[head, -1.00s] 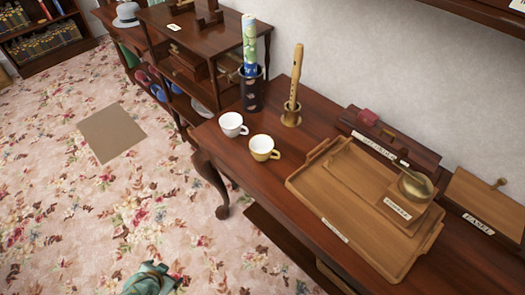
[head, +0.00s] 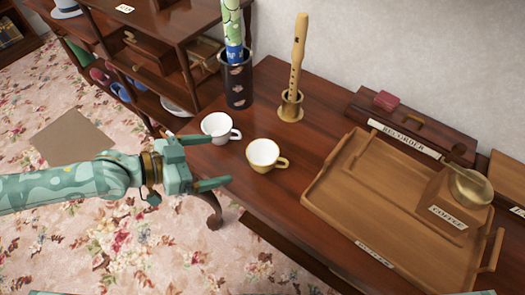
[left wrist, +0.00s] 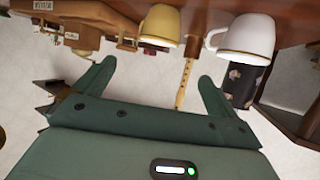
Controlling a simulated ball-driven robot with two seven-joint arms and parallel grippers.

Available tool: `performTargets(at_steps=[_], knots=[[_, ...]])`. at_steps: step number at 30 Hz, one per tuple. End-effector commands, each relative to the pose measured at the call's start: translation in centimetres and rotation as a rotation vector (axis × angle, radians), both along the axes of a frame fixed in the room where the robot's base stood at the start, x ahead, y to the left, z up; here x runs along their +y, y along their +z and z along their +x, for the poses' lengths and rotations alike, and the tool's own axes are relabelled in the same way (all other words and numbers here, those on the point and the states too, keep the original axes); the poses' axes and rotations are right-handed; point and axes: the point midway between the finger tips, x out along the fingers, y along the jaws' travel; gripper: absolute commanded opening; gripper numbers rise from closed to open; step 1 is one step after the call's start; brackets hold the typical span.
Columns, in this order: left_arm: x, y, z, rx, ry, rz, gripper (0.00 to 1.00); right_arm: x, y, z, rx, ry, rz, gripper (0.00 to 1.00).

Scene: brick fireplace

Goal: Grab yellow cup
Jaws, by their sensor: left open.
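The yellow cup (head: 263,155) stands upright on the dark wooden table, with its handle to the right in the head view. It also shows at the top of the left wrist view (left wrist: 160,27), which looks upside down. My left gripper (head: 221,160) is open and empty at the table's left edge. Its fingers point toward the yellow cup with a gap between them and it. A white cup (head: 216,129) stands just left of and behind the yellow cup, near the gripper's upper finger. The fingers also show in the left wrist view (left wrist: 152,78). My right gripper is not in view.
Behind the cups stand a dark vase (head: 238,88) and a recorder (head: 298,55) in a wooden holder (head: 290,107). Bare table lies in front of the yellow cup.

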Motion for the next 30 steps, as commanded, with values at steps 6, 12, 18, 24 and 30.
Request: performTargets(at_steps=[6, 12, 18, 24, 30], knots=[[-4.7, -2.0, 2.2, 0.0, -0.001, -0.003, 0.97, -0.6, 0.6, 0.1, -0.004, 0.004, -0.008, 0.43], [-7.1, -3.4, 3.6, -0.002, 0.001, 0.0, 0.97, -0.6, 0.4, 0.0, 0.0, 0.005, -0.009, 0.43], [-8.7, -4.2, 4.2, -0.001, 0.001, -0.001, 0.97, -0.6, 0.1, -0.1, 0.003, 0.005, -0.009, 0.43], [-11.3, -5.6, 5.4, -0.001, 0.001, -0.001, 0.97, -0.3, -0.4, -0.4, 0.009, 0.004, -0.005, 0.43], [-11.8, -5.7, 5.7, -0.003, 0.002, 0.001, 0.97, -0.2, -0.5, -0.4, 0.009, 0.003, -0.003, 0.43]])
